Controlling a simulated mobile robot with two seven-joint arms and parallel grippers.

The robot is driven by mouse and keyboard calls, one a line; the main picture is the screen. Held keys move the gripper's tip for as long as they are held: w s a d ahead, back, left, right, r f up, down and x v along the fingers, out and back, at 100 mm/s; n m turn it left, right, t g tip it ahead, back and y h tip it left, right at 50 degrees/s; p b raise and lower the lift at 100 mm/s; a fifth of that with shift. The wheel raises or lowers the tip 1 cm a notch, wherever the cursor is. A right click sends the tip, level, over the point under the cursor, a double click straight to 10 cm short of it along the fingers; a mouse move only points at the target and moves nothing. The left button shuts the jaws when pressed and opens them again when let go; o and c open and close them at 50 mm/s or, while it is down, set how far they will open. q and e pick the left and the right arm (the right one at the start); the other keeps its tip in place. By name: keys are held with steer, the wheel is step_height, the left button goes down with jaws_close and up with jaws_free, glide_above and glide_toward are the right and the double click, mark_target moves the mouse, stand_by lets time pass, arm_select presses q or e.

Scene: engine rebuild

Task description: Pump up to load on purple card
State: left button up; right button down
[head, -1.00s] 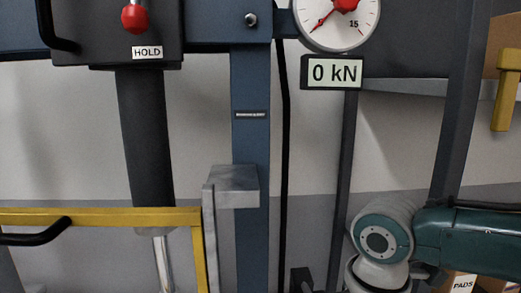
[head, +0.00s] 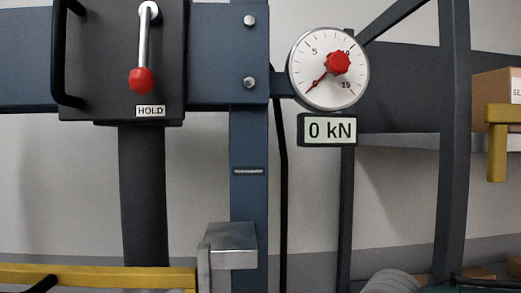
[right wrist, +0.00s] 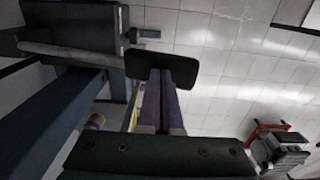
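The round gauge (head: 328,68) has its needle by the low end of its scale, with a red knob on its face. The display (head: 329,130) under it reads 0 kN. A red-tipped lever (head: 142,60) hangs straight down above a HOLD label (head: 150,111). In the right wrist view, my right gripper (right wrist: 161,88) shows two purplish fingers side by side, nearly touching. No purple card can be made out. My left gripper is not in view.
The blue press column (head: 248,195) stands behind a grey metal block (head: 230,246). A yellow bar (head: 100,276) crosses the lower left. A shelf at right holds a cardboard box (head: 490,90). In the right wrist view, a red-framed item (right wrist: 270,130) stands on the tiled floor.

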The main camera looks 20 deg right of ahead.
stand_by(0.5)
step_height(320, 180, down, 14)
steer(key=f+b, duration=0.1)
steer(key=b, duration=1.1)
step_height(320, 180, up, 17)
steer(key=p, duration=1.6)
steer(key=shift+r+p, duration=0.15)
steer(key=shift+p, duration=0.15)
steer(key=shift+f+b, duration=1.15)
steer(key=shift+f, duration=0.1)
steer(key=shift+r, duration=0.1)
